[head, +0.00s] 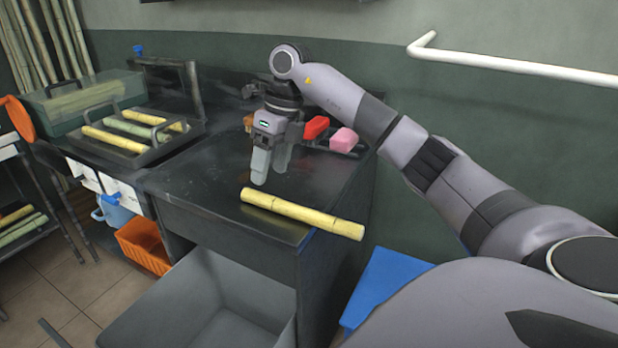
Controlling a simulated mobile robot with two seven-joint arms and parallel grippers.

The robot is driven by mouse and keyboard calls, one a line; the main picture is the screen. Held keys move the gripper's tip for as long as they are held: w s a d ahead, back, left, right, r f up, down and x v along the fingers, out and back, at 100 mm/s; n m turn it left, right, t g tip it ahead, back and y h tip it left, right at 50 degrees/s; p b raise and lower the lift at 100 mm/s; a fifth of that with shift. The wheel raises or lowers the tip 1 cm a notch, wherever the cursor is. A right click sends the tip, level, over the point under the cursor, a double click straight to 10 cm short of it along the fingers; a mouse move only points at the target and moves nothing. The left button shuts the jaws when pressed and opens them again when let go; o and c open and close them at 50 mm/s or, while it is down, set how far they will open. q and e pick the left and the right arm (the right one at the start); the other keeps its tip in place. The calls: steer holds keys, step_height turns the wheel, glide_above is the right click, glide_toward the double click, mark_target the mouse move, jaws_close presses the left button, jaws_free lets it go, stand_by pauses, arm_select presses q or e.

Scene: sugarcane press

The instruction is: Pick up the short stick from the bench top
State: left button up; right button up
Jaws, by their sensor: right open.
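A short yellow stick (302,213) lies on the dark bench top (205,190), near its front edge. Its right end reaches out over the bench's front right corner. My right gripper (270,172) points down above the bench, behind the left part of the stick and apart from it. Its fingers are open with nothing between them. My left gripper is not in view.
A dark tray (150,157) with several sticks stands at the left, beside a greenish bin (75,108). Red (316,127) and pink (344,139) blocks lie behind my right gripper. A grey bin (205,305) and an orange basket (143,244) sit below.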

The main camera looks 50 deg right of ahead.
mark_target(298, 206)
steer(key=d+f+h, duration=0.1)
steer(key=s+d+f, duration=0.1)
steer(key=f, duration=0.1)
steer(key=d+f+g+h, duration=0.1)
steer(key=d+f, duration=0.1)
steer(key=shift+s+d+f+h, duration=0.1)
steer(key=shift+s+h, duration=0.15)
steer(key=shift+h, duration=0.05)
steer(key=f, duration=0.6)
steer(key=shift+s+d+f, duration=0.25)
steer(key=shift+d+f, duration=0.1)
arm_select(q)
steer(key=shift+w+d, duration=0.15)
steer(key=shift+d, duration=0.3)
arm_select(e)
steer(key=shift+r, duration=0.1)
jaws_close()
